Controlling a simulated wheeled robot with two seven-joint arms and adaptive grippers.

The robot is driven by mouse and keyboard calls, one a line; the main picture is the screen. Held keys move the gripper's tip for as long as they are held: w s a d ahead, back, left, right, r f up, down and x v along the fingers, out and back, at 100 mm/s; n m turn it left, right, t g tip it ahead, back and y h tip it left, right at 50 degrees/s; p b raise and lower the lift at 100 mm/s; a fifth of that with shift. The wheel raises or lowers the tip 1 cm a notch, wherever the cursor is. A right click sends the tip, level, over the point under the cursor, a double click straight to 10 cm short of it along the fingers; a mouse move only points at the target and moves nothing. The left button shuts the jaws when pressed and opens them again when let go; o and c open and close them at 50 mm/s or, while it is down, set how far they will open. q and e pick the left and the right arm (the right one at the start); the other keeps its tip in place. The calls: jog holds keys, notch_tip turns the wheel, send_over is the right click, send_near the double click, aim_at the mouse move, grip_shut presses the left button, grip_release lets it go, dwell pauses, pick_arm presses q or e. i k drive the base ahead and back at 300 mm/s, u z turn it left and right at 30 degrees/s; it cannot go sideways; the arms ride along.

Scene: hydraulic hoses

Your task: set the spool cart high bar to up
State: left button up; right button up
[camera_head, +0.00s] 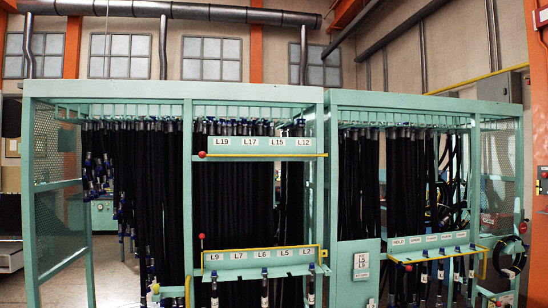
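No part marked as the spool cart can be made out, so I cannot tell for sure which bar is its high bar. A yellow upper bar (262,156) runs level across the left green rack, below a label strip (250,143) reading L19, L17, L15, L12. A red ball knob (202,154) sits at its left end. Lower down, a yellow-edged shelf (262,260) carries labels L9, L7, L6, L5, L2. A red knob (201,236) stands above its left end. Neither of my grippers is in view.
Black hoses hang densely in the left green rack (187,200) and the right green rack (333,200). A labelled shelf with a yellow bar (440,255) and red knob (408,267) juts from the right rack. Bare floor (115,275) shows at lower left.

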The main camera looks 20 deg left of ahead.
aim_at(202, 155)
jog(key=z, duration=0.4)
jog(key=i, duration=1.65)
jog(key=u, duration=0.35)
